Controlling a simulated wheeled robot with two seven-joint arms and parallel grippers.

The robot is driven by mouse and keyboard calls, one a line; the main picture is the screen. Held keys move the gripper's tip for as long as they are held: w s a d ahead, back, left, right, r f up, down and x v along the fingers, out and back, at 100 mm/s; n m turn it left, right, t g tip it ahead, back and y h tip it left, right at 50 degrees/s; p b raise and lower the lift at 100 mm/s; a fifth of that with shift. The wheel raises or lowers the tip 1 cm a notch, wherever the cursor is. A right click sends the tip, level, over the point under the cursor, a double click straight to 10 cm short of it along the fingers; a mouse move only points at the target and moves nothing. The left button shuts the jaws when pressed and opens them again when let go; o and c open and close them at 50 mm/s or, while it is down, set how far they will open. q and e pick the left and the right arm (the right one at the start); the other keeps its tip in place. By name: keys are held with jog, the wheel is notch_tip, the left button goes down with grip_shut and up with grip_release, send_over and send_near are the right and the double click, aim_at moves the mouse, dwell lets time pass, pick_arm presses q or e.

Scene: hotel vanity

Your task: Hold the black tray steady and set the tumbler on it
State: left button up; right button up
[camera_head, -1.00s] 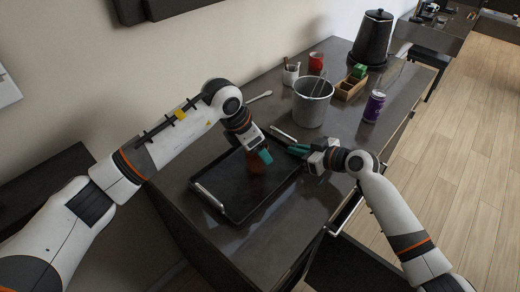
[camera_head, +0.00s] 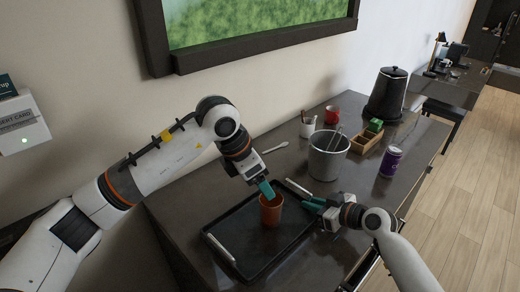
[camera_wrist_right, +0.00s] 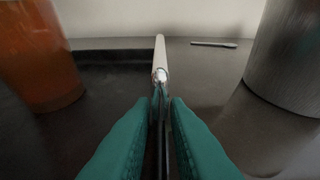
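The black tray (camera_head: 222,222) lies on the dark counter, with a light handle at each end. The orange-brown tumbler (camera_head: 271,210) is upright over the tray's middle; I cannot tell whether its base touches. It also shows at the left of the right wrist view (camera_wrist_right: 38,60). My left gripper (camera_head: 266,189) is at the tumbler's rim from the upper left; its far finger is hidden, so its grip is unclear. My right gripper (camera_head: 308,203) is at the tray's right end. In the right wrist view its teal fingers (camera_wrist_right: 161,105) close around the handle's edge (camera_wrist_right: 160,62).
A metal bucket (camera_head: 327,158) with tongs stands just beyond the tray's right end. Behind are a white cup (camera_head: 308,128), a red mug (camera_head: 332,115), a wooden box (camera_head: 367,140), a purple can (camera_head: 390,161) and a black bin (camera_head: 387,95). A spoon (camera_head: 275,147) lies near the wall.

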jog(key=o, duration=0.3)
jog(key=shift+o, duration=0.2)
jog(key=shift+d, duration=0.1)
